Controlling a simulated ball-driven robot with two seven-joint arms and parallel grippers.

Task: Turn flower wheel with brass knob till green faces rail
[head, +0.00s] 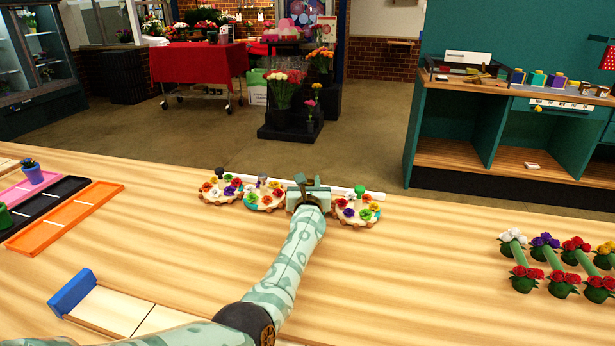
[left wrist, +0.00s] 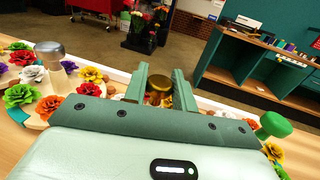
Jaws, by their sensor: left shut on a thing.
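Several round flower wheels stand in a row along a white rail (head: 345,192) on the wooden table. My left gripper (head: 308,185) is at the wheel between the grey-knob wheel (head: 264,195) and the green-knob wheel (head: 357,210). In the left wrist view its two fingers are shut on the brass knob (left wrist: 159,87), whose rounded gold top shows between them. The brass-knob wheel is almost wholly hidden by my gripper, so I cannot tell which flower colour faces the rail. My right gripper is in neither view.
A black-knob wheel (head: 220,190) stands at the row's left end. The silver-grey knob (left wrist: 50,52) and green knob (left wrist: 272,125) flank my gripper closely. Orange tray (head: 65,217) lies left; potted bouquets (head: 560,265) stand right.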

